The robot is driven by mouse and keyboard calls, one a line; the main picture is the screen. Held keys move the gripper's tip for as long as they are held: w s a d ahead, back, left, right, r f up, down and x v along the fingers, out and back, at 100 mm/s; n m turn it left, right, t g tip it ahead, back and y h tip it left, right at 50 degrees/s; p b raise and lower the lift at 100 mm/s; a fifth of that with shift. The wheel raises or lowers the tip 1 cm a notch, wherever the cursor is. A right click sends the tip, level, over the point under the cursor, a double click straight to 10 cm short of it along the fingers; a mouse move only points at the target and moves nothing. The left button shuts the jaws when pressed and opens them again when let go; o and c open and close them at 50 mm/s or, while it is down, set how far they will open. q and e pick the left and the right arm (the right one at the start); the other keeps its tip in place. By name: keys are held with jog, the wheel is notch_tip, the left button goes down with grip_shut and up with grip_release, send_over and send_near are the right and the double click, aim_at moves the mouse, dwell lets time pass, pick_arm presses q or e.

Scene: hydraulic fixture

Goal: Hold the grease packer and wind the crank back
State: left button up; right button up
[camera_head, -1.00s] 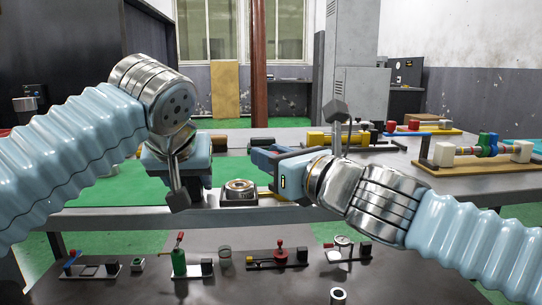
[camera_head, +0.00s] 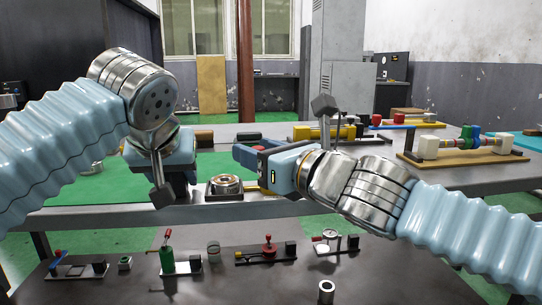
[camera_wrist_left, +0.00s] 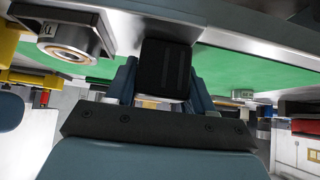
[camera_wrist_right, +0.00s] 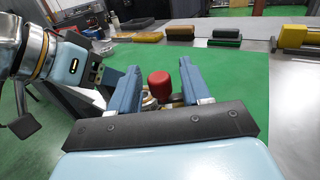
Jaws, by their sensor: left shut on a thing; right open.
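The grease packer is not plain as a whole. A round metal-ringed part (camera_head: 225,184), likely belonging to it, sits at the table's near edge between my grippers; it also shows in the left wrist view (camera_wrist_left: 72,35) in a grey holder. My left gripper (camera_wrist_left: 163,78) is shut on a black block (camera_wrist_left: 166,62) beside that part; in the head view its own wrist hides the fingers. My right gripper (camera_wrist_right: 159,72) is open, its fingers on either side of a red knob (camera_wrist_right: 160,86), likely the crank's handle. Whether they touch it is unclear. The crank arm is mostly hidden.
Yellow and dark blocks (camera_wrist_right: 226,38) lie further back on the table. A wooden board with coloured parts (camera_head: 462,156) stands at the right. A lower shelf (camera_head: 215,275) holds several small fixtures. Green mat (camera_wrist_right: 235,75) around the right gripper is mostly clear.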

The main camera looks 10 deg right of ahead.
jog(key=v, duration=1.1)
jog(key=shift+s+d, duration=0.15)
jog(key=shift+s, duration=0.15)
jog(key=shift+o, duration=0.2)
jog(key=s+a+m+t+h, duration=0.1)
jog(key=a+m+t+h, duration=0.2)
jog(key=a+m+h, duration=0.6)
jog(key=shift+n+h, duration=0.9)
jog(key=w+d, duration=0.1)
jog(key=w, duration=0.6)
jog(key=w+d, duration=0.1)
jog(key=w, duration=0.3)
jog(key=shift+w+d+f, duration=0.15)
jog(key=shift+d+f, duration=0.15)
jog(key=shift+c, duration=0.2)
